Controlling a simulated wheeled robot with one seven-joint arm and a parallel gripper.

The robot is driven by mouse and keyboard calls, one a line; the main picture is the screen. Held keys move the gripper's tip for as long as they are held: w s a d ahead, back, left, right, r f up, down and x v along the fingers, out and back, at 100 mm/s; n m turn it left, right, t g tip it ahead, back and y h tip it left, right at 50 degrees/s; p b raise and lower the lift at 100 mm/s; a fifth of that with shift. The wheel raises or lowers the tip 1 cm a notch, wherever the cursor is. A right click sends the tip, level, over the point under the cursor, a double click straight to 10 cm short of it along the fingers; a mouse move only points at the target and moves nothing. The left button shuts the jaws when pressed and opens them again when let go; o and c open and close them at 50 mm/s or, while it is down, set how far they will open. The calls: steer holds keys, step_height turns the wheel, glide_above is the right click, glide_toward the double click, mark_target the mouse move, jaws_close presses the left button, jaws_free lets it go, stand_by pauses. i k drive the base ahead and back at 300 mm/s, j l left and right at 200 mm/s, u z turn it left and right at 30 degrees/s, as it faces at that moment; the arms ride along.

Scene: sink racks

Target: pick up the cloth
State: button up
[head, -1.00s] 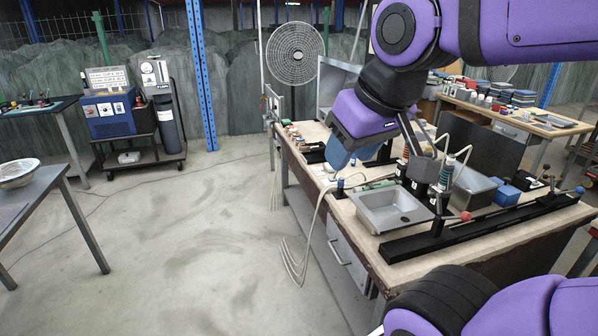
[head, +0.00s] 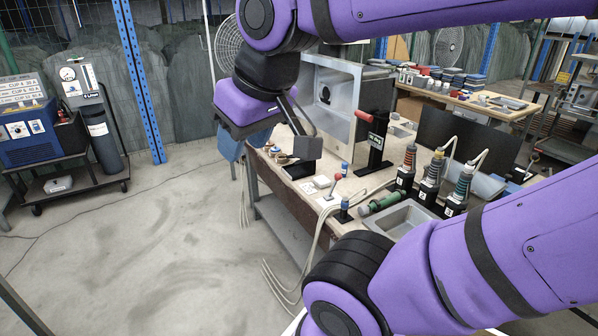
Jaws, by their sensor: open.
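My gripper (head: 268,150), under the purple wrist, is open above the far-left end of the workbench (head: 345,228). Its dark grey fingertip is on the right, near a dark box and small white flat pieces on the bench top. A light blue piece shows at its left side, past the bench's left edge; I cannot tell whether it is part of the gripper. I cannot make out a cloth for certain. My purple arm hides much of the bench's near part.
A red-handled tool on a black stand (head: 375,140) rises right of the gripper. Several corded screwdrivers (head: 432,178) stand beside the metal sink (head: 400,218). A grey open cabinet (head: 335,90) is behind. Cables hang off the bench's left side.

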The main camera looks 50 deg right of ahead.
mark_target(323, 182)
steer(key=i+l, duration=0.15)
steer(key=i, duration=1.8)
steer(key=i+z, duration=0.2)
steer(key=z, duration=0.25)
steer(key=i+j+z, duration=0.1)
steer(key=z, duration=0.3)
steer(key=i+j+z, duration=0.2)
steer(key=z, duration=0.25)
steer(key=i+z, duration=0.1)
steer(key=z, duration=1.2)
